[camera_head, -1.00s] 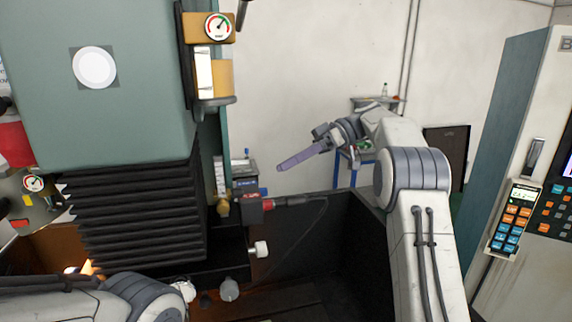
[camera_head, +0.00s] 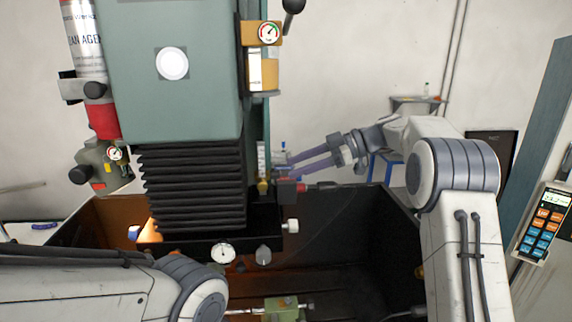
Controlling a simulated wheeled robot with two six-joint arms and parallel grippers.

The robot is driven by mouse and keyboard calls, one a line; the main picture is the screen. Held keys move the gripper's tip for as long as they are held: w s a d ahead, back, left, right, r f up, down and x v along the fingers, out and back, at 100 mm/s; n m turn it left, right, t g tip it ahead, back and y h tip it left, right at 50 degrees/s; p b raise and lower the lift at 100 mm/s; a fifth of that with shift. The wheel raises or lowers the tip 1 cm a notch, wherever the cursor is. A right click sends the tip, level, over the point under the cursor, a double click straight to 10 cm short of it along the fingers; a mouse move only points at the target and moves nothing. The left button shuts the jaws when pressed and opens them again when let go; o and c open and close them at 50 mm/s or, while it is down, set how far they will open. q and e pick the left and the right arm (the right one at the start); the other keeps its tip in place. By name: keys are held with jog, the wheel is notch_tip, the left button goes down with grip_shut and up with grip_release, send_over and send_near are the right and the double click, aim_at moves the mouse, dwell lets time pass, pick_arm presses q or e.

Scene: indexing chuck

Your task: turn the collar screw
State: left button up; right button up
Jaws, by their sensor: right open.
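My right gripper (camera_head: 284,167) reaches in from the right, with two purple fingers pointing left and a gap between them. It is open, and I see nothing between the fingers. Its tips are in front of or near the right side of the green machine column; the depth is hard to judge. A green fixture with a metal rod (camera_head: 284,306) sits low in the machine tray, cut off by the bottom edge. I cannot make out the collar screw. My left arm crosses the lower left, and its gripper is out of view.
The green machine head (camera_head: 175,95) with black bellows (camera_head: 190,185) hangs over the dark tray (camera_head: 350,225). A red and black part (camera_head: 290,192) with a cable is just below the right fingers. A keypad pendant (camera_head: 544,222) is at right.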

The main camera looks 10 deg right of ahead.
aim_at(285, 183)
jog(key=p+x, duration=0.1)
jog(key=x, duration=0.2)
jog(key=shift+a, duration=0.15)
jog(key=shift+a+f, duration=0.2)
pick_arm(q)
notch_tip(285, 183, up, 2)
jog(key=shift+r, duration=0.15)
pick_arm(e)
jog(key=shift+w, duration=0.1)
grip_shut()
pick_arm(q)
jog(key=shift+f, duration=0.2)
